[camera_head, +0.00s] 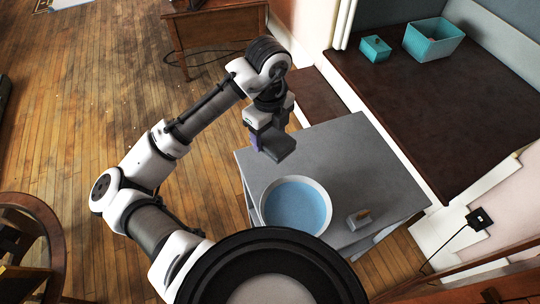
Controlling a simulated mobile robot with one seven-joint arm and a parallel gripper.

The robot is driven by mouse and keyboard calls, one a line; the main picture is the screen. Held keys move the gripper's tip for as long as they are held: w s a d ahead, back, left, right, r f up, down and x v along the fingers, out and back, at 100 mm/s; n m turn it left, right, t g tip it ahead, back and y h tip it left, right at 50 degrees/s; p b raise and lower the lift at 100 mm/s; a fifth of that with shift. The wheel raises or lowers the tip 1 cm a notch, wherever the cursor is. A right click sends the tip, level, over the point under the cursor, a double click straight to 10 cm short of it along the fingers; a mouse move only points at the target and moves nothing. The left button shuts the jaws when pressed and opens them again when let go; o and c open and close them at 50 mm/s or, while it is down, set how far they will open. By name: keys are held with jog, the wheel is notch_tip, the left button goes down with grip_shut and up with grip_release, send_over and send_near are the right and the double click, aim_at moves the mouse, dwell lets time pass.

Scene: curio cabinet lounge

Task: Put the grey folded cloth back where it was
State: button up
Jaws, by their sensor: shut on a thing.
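The grey folded cloth (281,149) is held in my gripper (267,137), which is shut on it. The cloth is a small flat grey block and appears above the back left part of the grey table (365,160). I cannot tell how high it is above the tabletop or whether it touches it. The gripper hides part of the cloth.
A white-rimmed bowl with a blue inside (296,206) stands at the table's front left. A small grey and brown item (359,217) lies to its right. A teal box (375,48) and a teal open bin (433,39) stand on the dark bench (420,110). The table's right and middle are clear.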

aim_at(270, 165)
notch_tip(270, 165, down, 10)
dwell(0.4)
jog(key=shift+f, duration=0.1)
jog(key=shift+f+b, duration=0.15)
jog(key=shift+b, duration=0.2)
jog(key=o, duration=1.3)
jog(key=shift+c, duration=0.2)
notch_tip(270, 165, up, 13)
jog(key=shift+f, duration=0.2)
jog(key=shift+w, duration=0.1)
